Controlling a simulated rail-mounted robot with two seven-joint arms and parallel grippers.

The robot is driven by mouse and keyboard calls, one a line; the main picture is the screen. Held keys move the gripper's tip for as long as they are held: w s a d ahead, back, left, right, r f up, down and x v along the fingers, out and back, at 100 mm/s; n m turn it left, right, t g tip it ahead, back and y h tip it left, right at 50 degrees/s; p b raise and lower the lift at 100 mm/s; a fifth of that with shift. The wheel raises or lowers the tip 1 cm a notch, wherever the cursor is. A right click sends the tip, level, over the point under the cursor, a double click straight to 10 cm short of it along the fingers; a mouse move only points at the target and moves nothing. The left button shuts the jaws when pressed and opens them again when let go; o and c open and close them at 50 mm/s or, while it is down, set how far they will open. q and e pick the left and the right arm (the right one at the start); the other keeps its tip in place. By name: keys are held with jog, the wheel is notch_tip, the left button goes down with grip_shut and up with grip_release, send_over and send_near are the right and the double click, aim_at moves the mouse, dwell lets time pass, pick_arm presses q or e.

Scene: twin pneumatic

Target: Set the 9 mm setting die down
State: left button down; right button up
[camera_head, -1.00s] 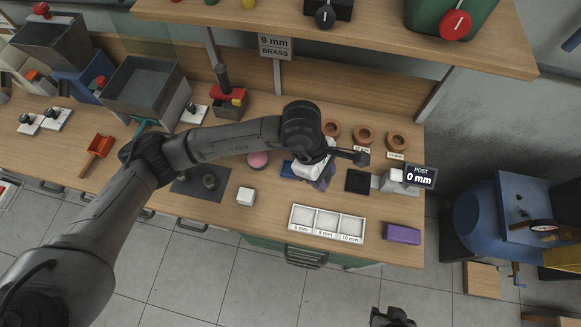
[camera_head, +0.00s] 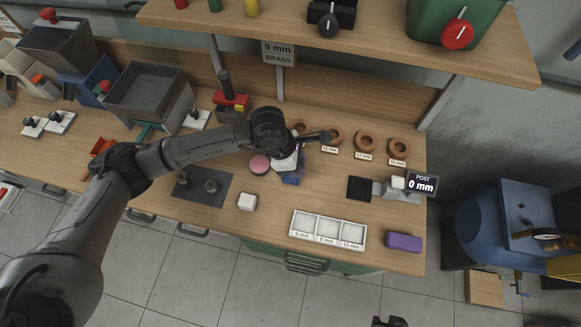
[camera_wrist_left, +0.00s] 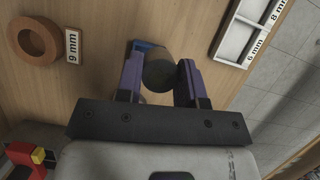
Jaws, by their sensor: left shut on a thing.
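My left gripper (camera_head: 290,172) is over the middle of the bench, left of the post gauge. In the left wrist view its purple fingers (camera_wrist_left: 160,80) are shut on a dark grey cylinder (camera_wrist_left: 158,68), which I take for the 9 mm setting die. No marking on it is readable, and the arm hides it in the head view. A small blue thing (camera_wrist_left: 143,45) shows just beyond it; I cannot tell whether they touch. A dark mat (camera_head: 224,197) with dark round pieces lies to the left. My right gripper (camera_head: 390,322) barely shows at the bottom edge, its fingers unclear.
Copper-coloured rings with size labels (camera_head: 366,143) line the back. A white three-compartment tray (camera_head: 328,229) and purple block (camera_head: 403,242) are near the front edge. The post gauge (camera_head: 421,184) reads 0 mm.

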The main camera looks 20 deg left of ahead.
pick_arm(q)
jog(key=shift+w+a+f, duration=0.15)
jog(key=shift+a+f, duration=0.2)
jog(key=shift+a, duration=0.2)
jog(key=shift+w+a+f, duration=0.15)
jog(key=shift+a+f, duration=0.15)
jog(key=shift+a, duration=0.2)
jog(key=shift+f, duration=1.95)
jog(key=shift+f, duration=0.15)
jog(key=c, duration=0.7)
grip_release()
jog(key=shift+c, duration=0.2)
jog(key=v, duration=1.2)
